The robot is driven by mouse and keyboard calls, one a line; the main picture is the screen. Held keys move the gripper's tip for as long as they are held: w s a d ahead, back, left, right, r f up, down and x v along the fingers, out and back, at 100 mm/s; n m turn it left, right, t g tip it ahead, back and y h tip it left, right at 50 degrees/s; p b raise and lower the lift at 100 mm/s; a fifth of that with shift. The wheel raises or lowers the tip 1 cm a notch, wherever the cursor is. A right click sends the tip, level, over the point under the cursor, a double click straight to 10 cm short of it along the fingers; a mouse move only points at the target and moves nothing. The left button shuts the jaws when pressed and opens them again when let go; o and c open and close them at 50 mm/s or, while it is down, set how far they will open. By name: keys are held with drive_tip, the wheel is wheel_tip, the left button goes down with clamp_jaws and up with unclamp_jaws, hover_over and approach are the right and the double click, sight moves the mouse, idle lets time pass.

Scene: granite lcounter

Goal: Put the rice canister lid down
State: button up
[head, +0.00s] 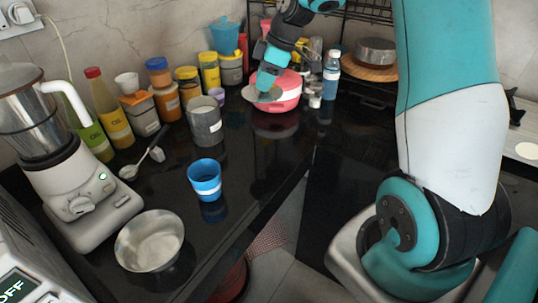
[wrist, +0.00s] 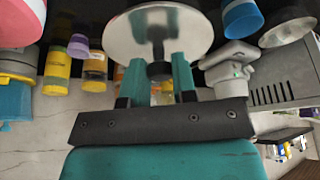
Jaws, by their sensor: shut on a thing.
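My gripper (head: 264,87) is above the back of the counter in the head view, in front of the red-and-white round container. It is shut on the knob of a grey disc-shaped lid (head: 258,97). In the wrist view the lid (wrist: 150,25) shows large beyond the fingers (wrist: 157,72), with its dark knob between them. The canister cannot be made out in the wrist view.
A red-and-white container (head: 287,91) is close behind my gripper, with a water bottle (head: 331,76) to its right. Several jars and bottles line the wall. A blue cup (head: 204,180), steel bowl (head: 150,241) and blender (head: 78,195) stand nearer. Dark counter between canister and lid is clear.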

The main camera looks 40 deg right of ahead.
drive_tip(key=shift+s+d+r+n+g, duration=0.2)
drive_tip(key=shift+d+r+n, duration=0.1)
drive_tip(key=shift+d+n, duration=0.2)
drive_tip(key=shift+s+d+r+n+g, duration=0.1)
drive_tip(key=shift+d+r+n+g, duration=0.15)
drive_tip(key=shift+d+n, duration=0.2)
wheel_tip(320, 180, down, 20)
drive_tip(key=shift+r+p, duration=0.25)
drive_tip(key=shift+p, duration=0.8)
drive_tip(key=shift+f, duration=0.15)
drive_tip(key=o, duration=0.9)
drive_tip(key=shift+r, duration=0.2)
